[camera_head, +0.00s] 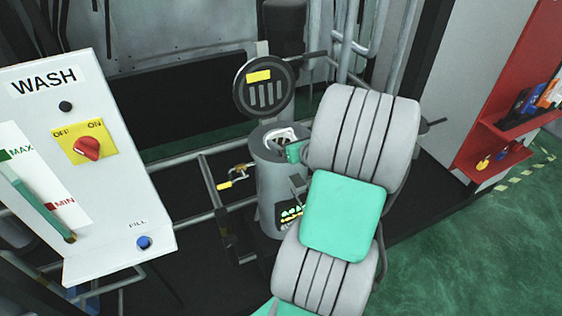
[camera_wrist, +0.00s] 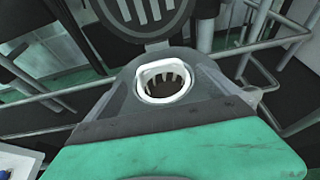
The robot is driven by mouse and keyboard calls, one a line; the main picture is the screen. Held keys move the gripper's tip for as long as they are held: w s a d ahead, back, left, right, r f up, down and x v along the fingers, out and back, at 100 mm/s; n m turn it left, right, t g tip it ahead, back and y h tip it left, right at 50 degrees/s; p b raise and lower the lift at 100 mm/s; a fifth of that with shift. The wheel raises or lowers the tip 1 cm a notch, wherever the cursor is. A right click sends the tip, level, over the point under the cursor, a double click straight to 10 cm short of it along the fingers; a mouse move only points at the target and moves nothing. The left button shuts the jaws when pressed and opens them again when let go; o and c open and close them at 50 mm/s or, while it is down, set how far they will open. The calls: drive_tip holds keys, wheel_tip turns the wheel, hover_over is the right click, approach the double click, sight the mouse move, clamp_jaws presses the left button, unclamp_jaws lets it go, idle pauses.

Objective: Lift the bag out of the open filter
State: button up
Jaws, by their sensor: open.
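The filter (camera_head: 272,190) is an upright grey cylinder in the middle of the head view. Its round dark lid (camera_head: 263,87), with a yellow label, stands open behind it. The bag (camera_head: 283,134) sits in the mouth, and only its white upper part shows. In the wrist view the bag (camera_wrist: 147,78) shows a white rim around a dark, toothed-looking opening, with the lid (camera_wrist: 143,12) beyond. My gripper (camera_head: 295,152) is open and empty at the right side of the filter's top, partly hidden by my arm. I cannot tell whether it touches anything.
A white wash panel (camera_head: 110,190) with a red knob stands at the left. A brass-coloured valve with a yellow handle (camera_head: 224,186) is left of the filter. Pipes (camera_head: 205,165) run around it. A red cabinet (camera_head: 510,90) stands at the right, with open green floor (camera_head: 470,250) before it.

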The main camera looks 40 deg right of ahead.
drive_tip(key=p+x, duration=0.1)
drive_tip(key=x, duration=0.4)
drive_tip(key=shift+w+r, duration=0.15)
drive_tip(key=shift+w, duration=0.05)
drive_tip(key=shift+s, duration=0.1)
drive_tip(key=shift+c, duration=0.4)
drive_tip(key=c, duration=1.9)
